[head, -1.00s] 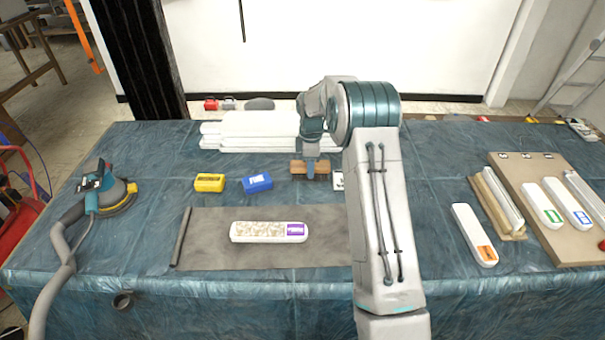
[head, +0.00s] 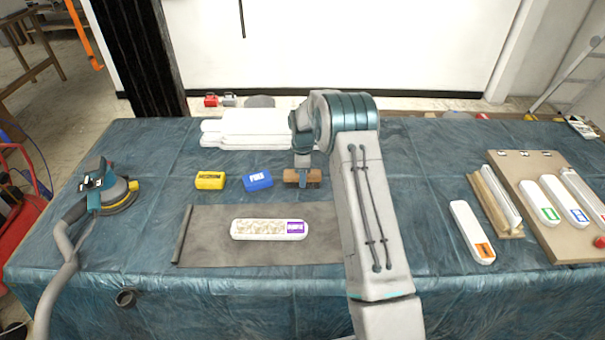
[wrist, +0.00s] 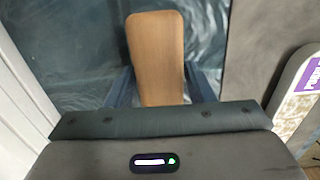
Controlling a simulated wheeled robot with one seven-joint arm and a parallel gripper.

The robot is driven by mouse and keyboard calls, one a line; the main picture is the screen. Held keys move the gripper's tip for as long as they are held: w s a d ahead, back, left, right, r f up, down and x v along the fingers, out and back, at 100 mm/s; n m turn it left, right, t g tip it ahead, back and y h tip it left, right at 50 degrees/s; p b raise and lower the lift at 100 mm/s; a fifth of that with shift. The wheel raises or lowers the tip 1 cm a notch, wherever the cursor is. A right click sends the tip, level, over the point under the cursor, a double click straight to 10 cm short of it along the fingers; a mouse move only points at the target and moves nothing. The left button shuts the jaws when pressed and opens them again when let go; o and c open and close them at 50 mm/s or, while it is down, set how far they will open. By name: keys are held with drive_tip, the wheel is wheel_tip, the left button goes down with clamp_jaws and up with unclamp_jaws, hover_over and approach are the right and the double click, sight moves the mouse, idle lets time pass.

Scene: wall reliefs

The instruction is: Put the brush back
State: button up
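The brush (head: 314,177) shows as a brown wooden block beyond the grey mat, right of the blue block. In the wrist view its smooth wooden back (wrist: 155,55) lies lengthwise between my two fingers. My gripper (head: 303,180) is shut on it, one finger along each side. Its bristles are hidden underneath. I cannot tell whether it touches the table or hangs just above it. A white relief panel with a purple label (head: 268,230) lies on the grey mat (head: 215,255); part of it shows in the wrist view (wrist: 298,100).
A yellow block (head: 210,180) and a blue block (head: 257,180) sit left of the brush. White mouldings (head: 255,130) lie behind it. A sander (head: 108,190) stands at the left. White panels (head: 472,230) and a board (head: 555,235) are at the right. My arm hides part of the table.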

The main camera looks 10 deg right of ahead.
drive_tip(key=shift+o, duration=0.9)
drive_tip(key=shift+r, duration=0.1)
drive_tip(key=shift+r, duration=0.2)
wheel_tip(320, 180, up, 12)
drive_tip(key=b, duration=0.1)
drive_tip(key=s+r+m, duration=0.4)
drive_tip(key=s+r, duration=0.4)
drive_tip(key=r, duration=0.1)
drive_tip(key=s+r+m+t, duration=0.1)
drive_tip(key=s+r+m, duration=0.25)
drive_tip(key=s, duration=0.65)
drive_tip(key=s+r+m+t, duration=0.15)
drive_tip(key=s+m, duration=0.25)
drive_tip(key=s, duration=0.7)
drive_tip(key=s+f+m, duration=0.2)
drive_tip(key=s+m, duration=0.2)
drive_tip(key=s, duration=0.7)
